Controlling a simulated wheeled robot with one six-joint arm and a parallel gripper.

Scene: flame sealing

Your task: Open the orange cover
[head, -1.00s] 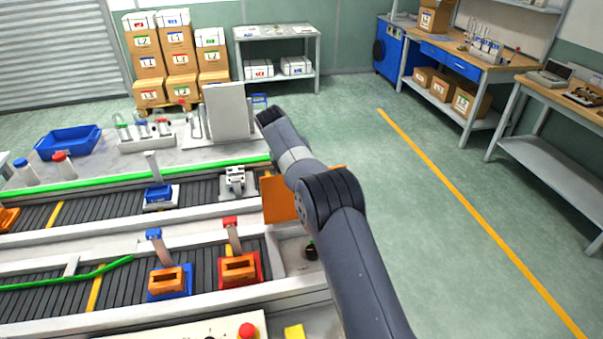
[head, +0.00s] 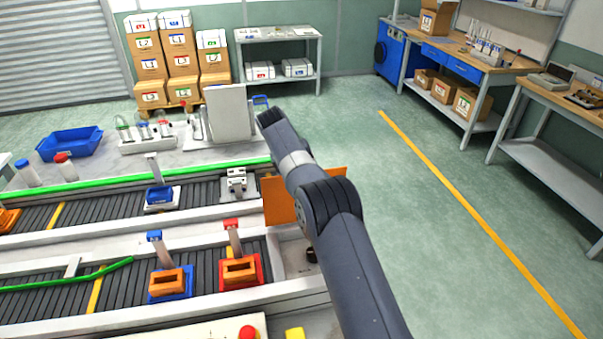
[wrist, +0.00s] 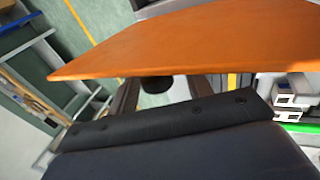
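The orange cover (head: 283,202) is a flat panel standing upright at the right end of the conveyor line, partly hidden behind my arm in the head view. In the wrist view the orange cover (wrist: 190,42) spans the upper part of the picture, close to the camera. My gripper's dark body (wrist: 165,122) fills the lower part of that view, just below the panel's edge. Its fingertips are not clear, and I cannot tell whether they touch the cover. My arm hides the gripper in the head view.
Below the cover is a grey tray area with a dark round hole (head: 311,255). Orange blocks on a red base (head: 258,270) and a blue base (head: 158,297) stand on the near conveyor. A grey upright panel (head: 229,112) stands behind. The floor at right is free.

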